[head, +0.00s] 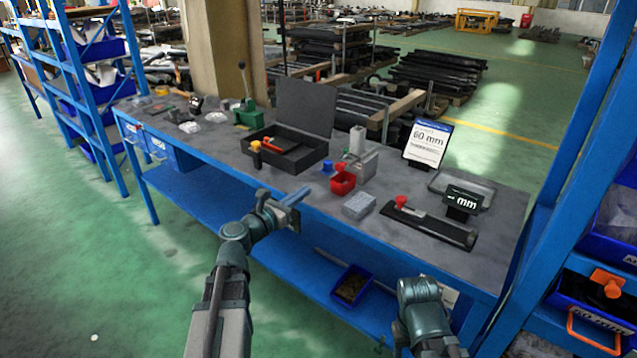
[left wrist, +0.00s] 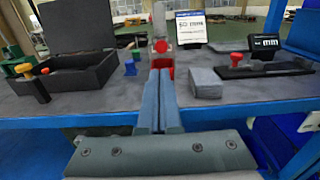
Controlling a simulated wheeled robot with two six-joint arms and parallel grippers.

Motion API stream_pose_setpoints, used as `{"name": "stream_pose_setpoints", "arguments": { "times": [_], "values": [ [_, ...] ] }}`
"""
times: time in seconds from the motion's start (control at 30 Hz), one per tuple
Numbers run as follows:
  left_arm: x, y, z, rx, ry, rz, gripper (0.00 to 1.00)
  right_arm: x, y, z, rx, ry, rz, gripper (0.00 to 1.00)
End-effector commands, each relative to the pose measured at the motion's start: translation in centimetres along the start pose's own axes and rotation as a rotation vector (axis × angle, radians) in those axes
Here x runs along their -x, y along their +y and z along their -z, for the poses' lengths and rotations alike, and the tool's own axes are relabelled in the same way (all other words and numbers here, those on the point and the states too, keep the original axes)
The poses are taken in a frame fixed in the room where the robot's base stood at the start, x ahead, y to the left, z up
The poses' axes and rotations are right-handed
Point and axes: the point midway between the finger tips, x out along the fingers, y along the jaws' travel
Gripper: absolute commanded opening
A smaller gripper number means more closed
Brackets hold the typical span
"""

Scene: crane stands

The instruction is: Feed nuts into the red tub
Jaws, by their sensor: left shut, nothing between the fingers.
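The red tub (head: 342,184) stands near the bench's front edge in the head view, in front of a grey and white device (head: 358,160). In the left wrist view the red tub (left wrist: 166,60) shows just beyond my fingertips, partly hidden by them. My left gripper (head: 301,194) is shut and empty, in front of the bench edge and to the left of the tub, apart from it. Its two blue fingers (left wrist: 160,72) lie together in the left wrist view. I cannot make out any nuts. My right arm shows at lower right, but its fingers do not.
A blue knobbed piece (head: 327,168) stands left of the tub, and a grey block (head: 358,206) right of it. An open black case (head: 316,154) lies further left.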

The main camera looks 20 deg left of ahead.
Motion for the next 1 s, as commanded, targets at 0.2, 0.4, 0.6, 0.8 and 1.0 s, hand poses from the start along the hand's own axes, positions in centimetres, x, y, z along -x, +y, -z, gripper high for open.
{"name": "stream_pose_setpoints", "arguments": {
  "times": [0.2, 0.4, 0.6, 0.8, 1.0],
  "values": [
    [-4.3, 0.1, 0.0, -0.002, 0.001, 0.006, 0.00, 0.0, 0.0, 0.0, 0.000, 0.000, 0.000, 0.50],
    [-8.4, 0.0, 0.0, -0.003, 0.001, 0.006, 0.00, 0.0, 0.0, 0.0, 0.000, 0.000, 0.000, 0.50],
    [-11.5, -0.1, 0.1, -0.004, 0.001, 0.005, 0.00, 0.0, 0.0, 0.0, 0.000, 0.000, 0.000, 0.50],
    [-13.0, -0.1, 0.1, -0.004, 0.001, 0.004, 0.00, 0.0, 0.0, 0.0, 0.000, 0.000, 0.000, 0.50],
    [-13.4, -0.2, 0.1, -0.004, 0.001, 0.003, 0.00, 0.0, 0.0, 0.0, 0.000, 0.000, 0.000, 0.50]
  ]
}}
